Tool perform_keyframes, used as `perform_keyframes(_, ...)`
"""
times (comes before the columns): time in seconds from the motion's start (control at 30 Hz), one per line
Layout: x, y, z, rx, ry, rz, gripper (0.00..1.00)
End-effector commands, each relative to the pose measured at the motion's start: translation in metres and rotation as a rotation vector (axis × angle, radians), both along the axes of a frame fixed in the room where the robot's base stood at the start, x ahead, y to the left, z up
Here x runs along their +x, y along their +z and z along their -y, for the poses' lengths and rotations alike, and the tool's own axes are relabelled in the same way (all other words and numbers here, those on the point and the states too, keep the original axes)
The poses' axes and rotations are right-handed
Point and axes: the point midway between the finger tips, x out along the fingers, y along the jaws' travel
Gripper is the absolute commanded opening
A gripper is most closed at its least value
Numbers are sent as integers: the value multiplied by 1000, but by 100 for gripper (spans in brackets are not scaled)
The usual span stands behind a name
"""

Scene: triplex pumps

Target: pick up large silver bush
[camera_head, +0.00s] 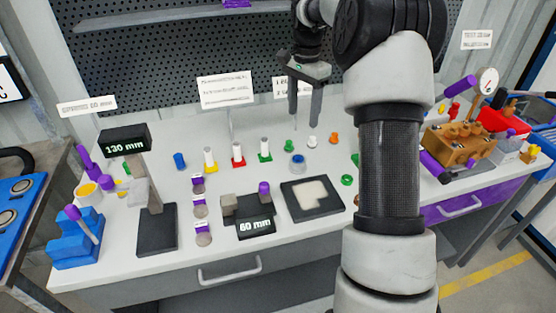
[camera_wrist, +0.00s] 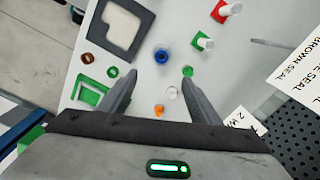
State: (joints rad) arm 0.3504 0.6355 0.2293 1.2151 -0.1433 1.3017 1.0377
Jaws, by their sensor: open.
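A small silver-white bush (camera_head: 312,141) stands on the grey bench top in the head view, between a green bush (camera_head: 289,146) and an orange bush (camera_head: 334,138). In the wrist view the silver bush (camera_wrist: 172,92) shows between my two fingers, nearer the right one. My gripper (camera_head: 305,122) points down above the back of the bench, close to this row. It is open and empty, and its fingers (camera_wrist: 160,74) are wide apart in the wrist view. I cannot tell its height above the bush.
A blue bush (camera_head: 298,160) stands just in front. White-topped pieces on red (camera_head: 238,155), green (camera_head: 264,151) and yellow bases stand to the left. A dark tray (camera_head: 327,207) lies in front. Label cards and a perforated back panel (camera_head: 170,60) stand behind. A brown pump block (camera_head: 458,145) sits right.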

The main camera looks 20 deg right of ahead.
Motion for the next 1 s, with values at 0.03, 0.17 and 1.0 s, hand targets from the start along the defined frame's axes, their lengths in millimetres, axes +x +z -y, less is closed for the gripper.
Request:
perform_keyframes(0.03, 2, -6, 2, 3, -13, -3, 57)
perform_keyframes(0.17, 3, -23, 3, 5, -19, -7, 57)
perform_keyframes(1.0, 2, -143, -1, 5, -16, -5, 57)
